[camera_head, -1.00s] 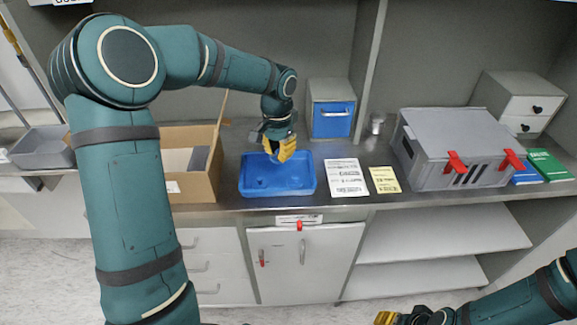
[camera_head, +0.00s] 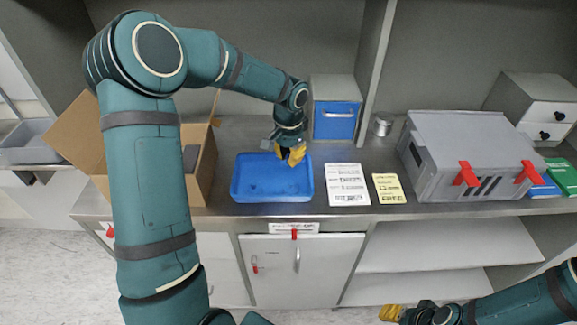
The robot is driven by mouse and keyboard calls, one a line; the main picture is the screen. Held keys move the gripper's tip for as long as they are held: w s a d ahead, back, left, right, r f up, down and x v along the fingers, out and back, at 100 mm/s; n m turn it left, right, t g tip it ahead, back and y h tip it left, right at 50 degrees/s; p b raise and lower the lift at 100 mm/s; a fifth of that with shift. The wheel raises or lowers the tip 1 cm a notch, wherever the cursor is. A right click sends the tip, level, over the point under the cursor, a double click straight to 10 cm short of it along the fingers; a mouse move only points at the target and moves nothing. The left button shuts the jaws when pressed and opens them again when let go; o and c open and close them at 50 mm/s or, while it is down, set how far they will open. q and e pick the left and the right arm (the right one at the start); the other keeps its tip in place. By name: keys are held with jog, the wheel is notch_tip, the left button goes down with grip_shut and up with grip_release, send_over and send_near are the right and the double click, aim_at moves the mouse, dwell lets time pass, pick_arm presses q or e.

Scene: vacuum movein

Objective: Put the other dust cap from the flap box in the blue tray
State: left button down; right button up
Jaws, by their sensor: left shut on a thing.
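The blue tray (camera_head: 246,190) lies on the counter, and I make out no dust cap on its floor. My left gripper (camera_head: 291,157) is over the tray's far right corner, its yellow fingers pointing down. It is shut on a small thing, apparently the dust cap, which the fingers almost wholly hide. The flap box (camera_head: 205,168), open brown cardboard, stands left of the tray. Its flaps are up and my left arm covers much of it, so its contents are mostly hidden. My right gripper (camera_head: 391,313) is low at the bottom edge, away from the counter; its jaws are unclear.
A blue-fronted drawer box (camera_head: 336,120) stands behind the tray, with a metal cup (camera_head: 382,124) beside it. A white sheet (camera_head: 347,185) and a yellow note (camera_head: 389,188) lie right of the tray. A grey case (camera_head: 455,145) with red latches stands farther right.

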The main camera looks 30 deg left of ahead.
aim_at(289, 171)
pick_arm(q)
jog(key=shift+f+b, duration=0.3)
jog(key=shift+f, duration=1.35)
jog(key=shift+f, duration=0.2)
jog(key=c, duration=1.3)
grip_release()
jog(key=shift+r, duration=0.25)
notch_tip(289, 171, up, 12)
jog(key=p, duration=0.2)
jog(key=shift+p, duration=0.35)
jog(key=shift+f, duration=0.1)
